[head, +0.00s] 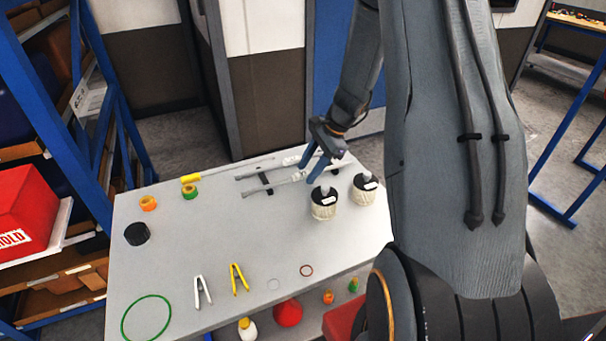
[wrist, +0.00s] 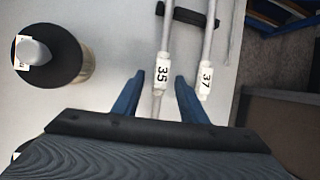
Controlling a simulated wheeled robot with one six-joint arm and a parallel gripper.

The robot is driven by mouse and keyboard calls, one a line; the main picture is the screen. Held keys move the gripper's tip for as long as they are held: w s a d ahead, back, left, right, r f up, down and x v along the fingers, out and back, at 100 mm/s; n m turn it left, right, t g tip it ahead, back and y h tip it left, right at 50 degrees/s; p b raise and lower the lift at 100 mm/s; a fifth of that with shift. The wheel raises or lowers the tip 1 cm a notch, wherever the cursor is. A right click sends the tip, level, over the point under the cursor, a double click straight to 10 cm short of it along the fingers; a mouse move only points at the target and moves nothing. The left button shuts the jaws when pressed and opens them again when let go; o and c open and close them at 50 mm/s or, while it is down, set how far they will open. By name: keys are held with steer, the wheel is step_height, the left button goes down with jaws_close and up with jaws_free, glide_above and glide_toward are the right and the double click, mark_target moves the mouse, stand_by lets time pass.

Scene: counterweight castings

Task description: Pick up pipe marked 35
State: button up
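The pipe marked 35 (wrist: 165,48) is a thin grey pipe with a white label, in the middle of the wrist view. In the head view it appears to be the nearer of two parallel pipes (head: 272,187). The pipe marked 37 (wrist: 209,45) lies just to its right in the wrist view and is the farther one (head: 258,173) in the head view. My gripper (wrist: 158,82) is open and empty. Its blue fingers appear on either side of pipe 35, the right one between the two pipes. The gripper also shows over the label ends in the head view (head: 309,166). Contact is not visible.
Two black-capped jars (head: 324,209) (head: 364,195) stand close in front of the pipes. A black support (wrist: 188,16) lies under the pipes. The tabletop's middle (head: 225,230) is clear.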

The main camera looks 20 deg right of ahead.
steer(key=shift+a+f, duration=0.1)
steer(key=shift+f, duration=0.1)
jaws_close()
steer(key=shift+r, duration=0.1)
